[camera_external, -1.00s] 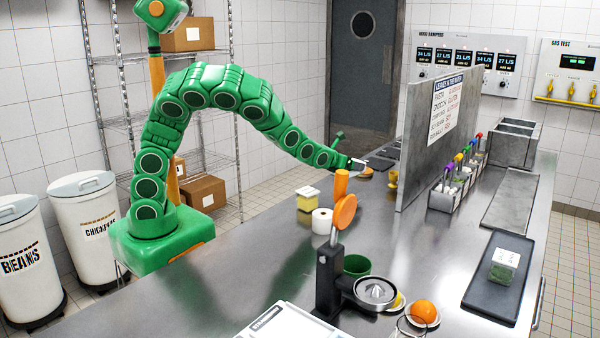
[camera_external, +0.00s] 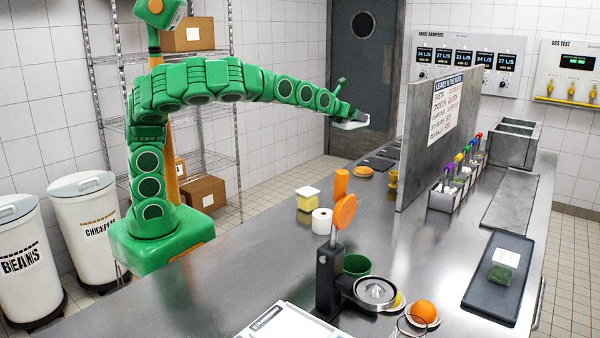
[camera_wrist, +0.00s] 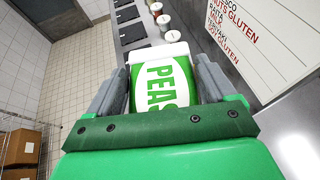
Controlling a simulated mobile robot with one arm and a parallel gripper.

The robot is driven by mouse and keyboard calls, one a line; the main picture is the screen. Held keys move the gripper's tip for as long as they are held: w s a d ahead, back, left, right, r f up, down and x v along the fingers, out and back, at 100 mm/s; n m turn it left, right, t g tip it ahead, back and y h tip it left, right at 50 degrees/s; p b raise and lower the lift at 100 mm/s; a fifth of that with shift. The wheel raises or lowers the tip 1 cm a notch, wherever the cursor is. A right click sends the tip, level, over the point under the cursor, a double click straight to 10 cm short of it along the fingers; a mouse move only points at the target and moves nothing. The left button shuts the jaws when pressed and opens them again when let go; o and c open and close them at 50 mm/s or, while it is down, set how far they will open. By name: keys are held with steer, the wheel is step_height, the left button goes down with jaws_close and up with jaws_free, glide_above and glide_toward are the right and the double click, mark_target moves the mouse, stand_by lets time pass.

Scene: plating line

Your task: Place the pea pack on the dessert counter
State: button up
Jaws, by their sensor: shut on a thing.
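The pea pack (camera_wrist: 165,82) is white and green with "PEAS" on its face. It is held between the two grey fingers of my gripper (camera_wrist: 163,70) in the wrist view. In the external view my gripper (camera_external: 361,118) is raised above the far end of the steel counter (camera_external: 240,265), left of the partition. The pack's white side (camera_external: 349,125) shows there, clear of the surface. No label in view marks a dessert counter, so I cannot tell which surface it is.
A grey partition (camera_external: 415,150) with a sign divides the counter. Dark mats (camera_external: 380,160) lie at its far left. A juicer (camera_external: 328,275), white roll (camera_external: 322,222) and yellow box (camera_external: 307,200) stand nearer. A dark tray (camera_external: 477,293) holds a white-green box at right.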

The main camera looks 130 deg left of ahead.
steer(key=shift+r, duration=1.1)
